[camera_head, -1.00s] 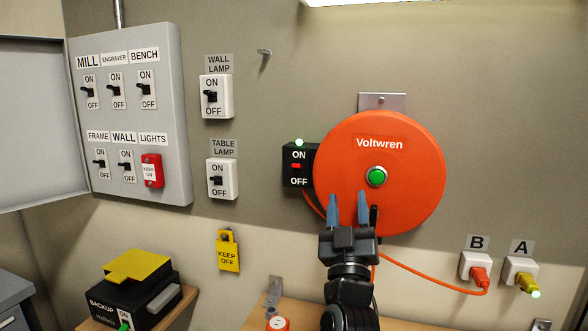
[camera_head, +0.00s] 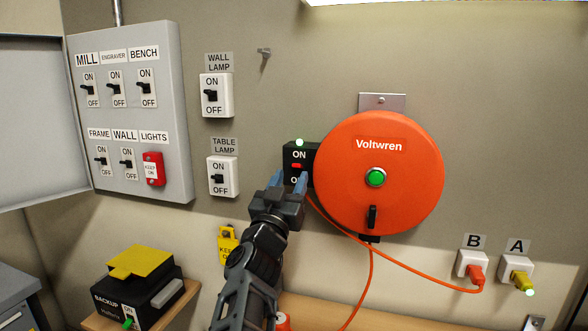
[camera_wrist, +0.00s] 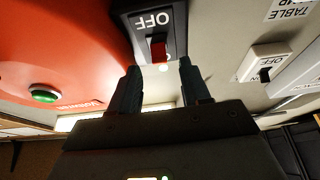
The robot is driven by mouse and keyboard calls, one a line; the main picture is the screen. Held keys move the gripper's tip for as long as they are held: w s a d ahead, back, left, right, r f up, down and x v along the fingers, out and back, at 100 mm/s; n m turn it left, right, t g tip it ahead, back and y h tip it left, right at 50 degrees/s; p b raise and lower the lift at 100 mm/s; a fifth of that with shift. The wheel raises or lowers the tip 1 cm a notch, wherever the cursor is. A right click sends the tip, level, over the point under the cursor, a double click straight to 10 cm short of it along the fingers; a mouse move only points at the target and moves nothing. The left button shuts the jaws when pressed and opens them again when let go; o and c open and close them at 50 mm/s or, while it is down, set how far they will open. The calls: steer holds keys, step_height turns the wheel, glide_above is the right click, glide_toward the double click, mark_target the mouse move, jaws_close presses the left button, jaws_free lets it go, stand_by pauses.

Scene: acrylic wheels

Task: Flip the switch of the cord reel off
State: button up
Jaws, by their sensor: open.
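The cord reel (camera_head: 405,150) is a round orange drum on the wall, marked Voltwren, with a green button in its middle. Its switch box (camera_head: 298,150) is black, at the reel's left edge, with ON above OFF, a red rocker (camera_head: 297,166) and a lit green lamp on top. In the wrist view the red rocker (camera_wrist: 158,50) shows between and just beyond my fingertips, beside the upside-down OFF label. My gripper (camera_head: 289,178) is open and empty in front of the box's lower part, partly covering OFF. I cannot tell whether a finger touches the box.
The table lamp switch (camera_head: 223,177) and wall lamp switch (camera_head: 216,95) are on the wall to the left. A yellow KEEP OFF tag (camera_head: 226,240) hangs below, partly behind my arm. Orange cord (camera_head: 420,278) runs to socket B (camera_head: 472,264). A grey switch panel (camera_head: 130,115) is further left.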

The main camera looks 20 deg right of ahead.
mark_target(298, 166)
steer(key=shift+x, duration=1.7)
steer(key=shift+c, duration=0.3)
jaws_close()
